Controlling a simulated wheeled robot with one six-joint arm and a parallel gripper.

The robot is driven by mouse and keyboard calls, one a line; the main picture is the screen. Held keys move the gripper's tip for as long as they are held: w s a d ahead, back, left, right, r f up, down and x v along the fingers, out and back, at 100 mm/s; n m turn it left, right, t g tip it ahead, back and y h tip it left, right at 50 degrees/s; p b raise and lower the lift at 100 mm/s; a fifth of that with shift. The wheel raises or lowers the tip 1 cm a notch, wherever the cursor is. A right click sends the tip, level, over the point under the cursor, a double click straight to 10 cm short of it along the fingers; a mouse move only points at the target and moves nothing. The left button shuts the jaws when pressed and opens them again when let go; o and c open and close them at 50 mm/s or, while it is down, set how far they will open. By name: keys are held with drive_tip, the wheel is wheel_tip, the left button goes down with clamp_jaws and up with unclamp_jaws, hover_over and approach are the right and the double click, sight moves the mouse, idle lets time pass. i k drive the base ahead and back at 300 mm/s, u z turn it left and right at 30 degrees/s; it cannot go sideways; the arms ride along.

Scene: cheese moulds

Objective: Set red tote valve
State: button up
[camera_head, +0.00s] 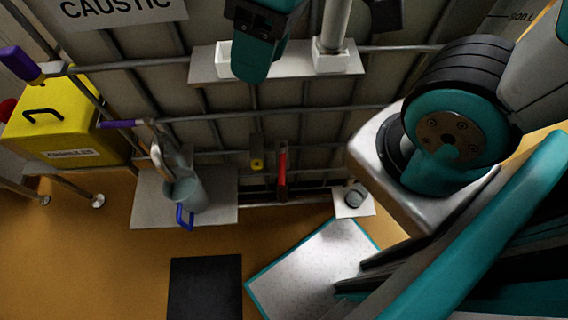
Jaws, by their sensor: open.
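The red tote valve (282,168) shows as a narrow red lever, upright or nearly so, low on the front of the caged tote (310,98). It is small and dark here, and its body and outlet are hard to make out. My gripper's fingers are not seen in this view. A teal and black part (262,40) hangs in from the top edge, in front of a white shelf; I cannot tell whether it belongs to my arm. No finger or tool is seen touching the red lever.
A yellow-tipped fitting (257,163) sits left of the lever. A grey jug (188,192) with a blue handle stands on a pale plate. A small cup (354,196) stands at right. A yellow case (68,122) is at left. A dark mat (205,290) lies on the floor.

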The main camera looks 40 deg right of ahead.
sight(282, 176)
drive_tip(key=k, duration=1)
drive_tip(key=u, duration=1.85)
drive_tip(key=i, duration=1.3)
drive_tip(key=z, duration=1.85)
